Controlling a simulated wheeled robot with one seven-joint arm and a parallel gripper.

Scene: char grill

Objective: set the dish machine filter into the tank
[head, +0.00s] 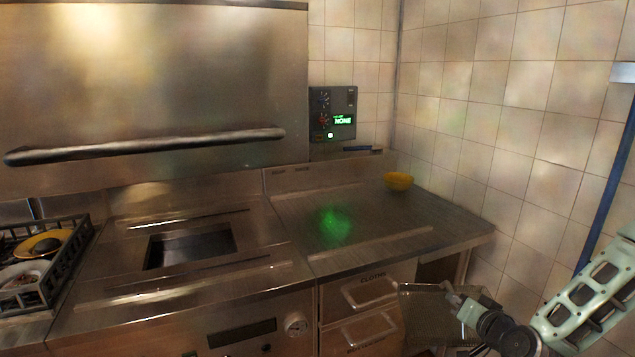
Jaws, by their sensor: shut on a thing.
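The dish machine's tank (190,248) is a dark rectangular opening in the steel deck, left of centre. It looks empty, with no cover over it. My gripper (462,309) is at the lower right, in front of the steel counter and well to the right of the tank. It is shut on a dark, brownish, flat box-like piece, which looks like the filter (430,308). The filter is held below counter height, in front of the drawers. The fingertips are small and partly hidden against it.
A dish rack (78,262) with plates stands left of the tank. The raised steel hood with its bar handle (150,147) hangs above. A yellow bowl (398,181) sits at the counter's back. Drawers (368,290) are below. The mid-counter (345,225) is clear.

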